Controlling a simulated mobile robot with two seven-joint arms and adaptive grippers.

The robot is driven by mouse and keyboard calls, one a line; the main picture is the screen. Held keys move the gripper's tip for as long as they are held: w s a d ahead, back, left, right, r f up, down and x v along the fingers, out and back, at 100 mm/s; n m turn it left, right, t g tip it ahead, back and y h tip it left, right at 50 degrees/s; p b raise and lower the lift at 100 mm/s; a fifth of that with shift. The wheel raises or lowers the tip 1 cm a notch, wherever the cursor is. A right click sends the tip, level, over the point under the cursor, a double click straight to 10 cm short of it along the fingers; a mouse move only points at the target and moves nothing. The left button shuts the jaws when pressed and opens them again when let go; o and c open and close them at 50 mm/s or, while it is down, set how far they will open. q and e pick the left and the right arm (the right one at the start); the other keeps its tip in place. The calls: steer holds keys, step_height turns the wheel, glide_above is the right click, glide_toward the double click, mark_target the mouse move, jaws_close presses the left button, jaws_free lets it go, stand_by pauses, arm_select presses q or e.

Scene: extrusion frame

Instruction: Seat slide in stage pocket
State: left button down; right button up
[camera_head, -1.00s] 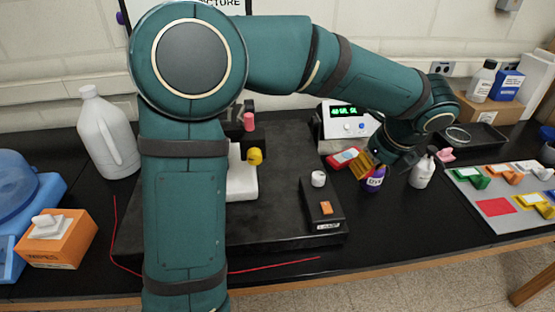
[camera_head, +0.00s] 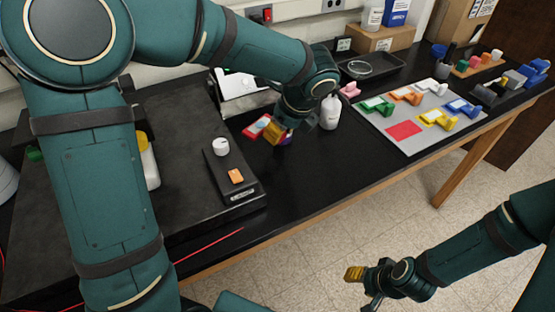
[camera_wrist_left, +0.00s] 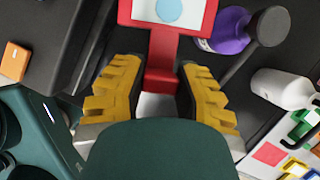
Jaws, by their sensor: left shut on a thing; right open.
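The red slide (camera_head: 257,126), with a white face and a light blue round spot, is held in my left gripper (camera_head: 275,133). In the left wrist view, its red stem (camera_wrist_left: 160,68) lies between the yellow fingers of my left gripper (camera_wrist_left: 158,95), which are shut on it. It is above the black bench, beside the black platform's right edge. The stage pocket cannot be made out; my left arm covers much of the platform (camera_head: 190,120). My right gripper (camera_head: 363,287) is open and empty, over the floor in front of the bench.
A purple bottle (camera_wrist_left: 232,32) stands close to the slide, with a white bottle (camera_head: 330,112) to its right. A small black box (camera_head: 232,172) with a white knob sits on the platform. A grey mat (camera_head: 435,135) holds several coloured slides and a bare red patch (camera_head: 404,130).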

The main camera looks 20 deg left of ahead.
mark_target(276, 164)
arm_select(q)
step_height(276, 164, down, 9)
steer(key=shift+f+b, duration=0.2)
steer(key=shift+b, duration=0.9)
steer(key=shift+f, duration=0.1)
steer(key=c, duration=0.8)
jaws_free()
steer(key=shift+o, duration=0.2)
